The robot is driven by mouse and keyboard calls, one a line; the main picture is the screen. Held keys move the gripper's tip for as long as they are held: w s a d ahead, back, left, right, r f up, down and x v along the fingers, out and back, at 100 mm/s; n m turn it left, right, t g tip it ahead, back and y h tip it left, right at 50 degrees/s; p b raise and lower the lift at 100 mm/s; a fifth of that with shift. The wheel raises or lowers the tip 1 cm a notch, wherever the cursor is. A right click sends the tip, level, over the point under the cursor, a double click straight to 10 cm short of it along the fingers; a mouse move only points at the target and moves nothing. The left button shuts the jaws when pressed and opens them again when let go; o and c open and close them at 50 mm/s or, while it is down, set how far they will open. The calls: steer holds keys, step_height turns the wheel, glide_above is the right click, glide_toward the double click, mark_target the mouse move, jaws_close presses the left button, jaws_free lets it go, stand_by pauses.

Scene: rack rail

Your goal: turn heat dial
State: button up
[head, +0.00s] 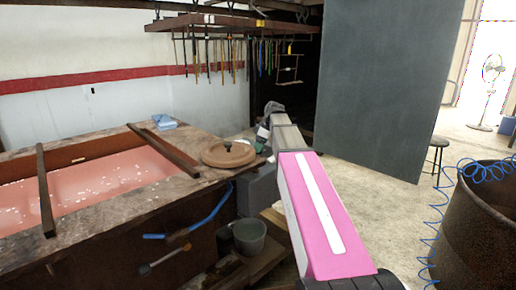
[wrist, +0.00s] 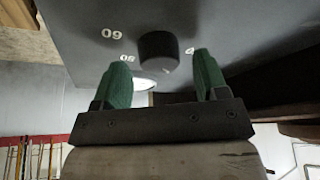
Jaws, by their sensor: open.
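The heat dial (wrist: 158,46) is a short black round knob on a grey panel (wrist: 95,65), with white number marks beside it. My gripper (wrist: 163,72) shows in the wrist view with two green fingers spread apart, one on each side of the knob in the picture. The fingers look open and hold nothing; I cannot tell whether they reach around the knob or stop short of it. In the head view my gripper is small and partly hidden at the far end of my arm, near a grey box (head: 258,192). The dial does not show there.
A vat of pink liquid (head: 95,182) with wooden bars is at left. A round wooden lid (head: 228,153) lies on its rim close to my arm. A bucket (head: 249,236) stands below. A grey door panel (head: 385,85) and rusty drum (head: 480,230) are at right, with open floor between.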

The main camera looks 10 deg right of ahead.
steer(key=shift+w+a+f, duration=0.1)
steer(key=shift+a+f, duration=0.1)
steer(key=shift+f, duration=0.35)
steer(key=c, duration=0.9)
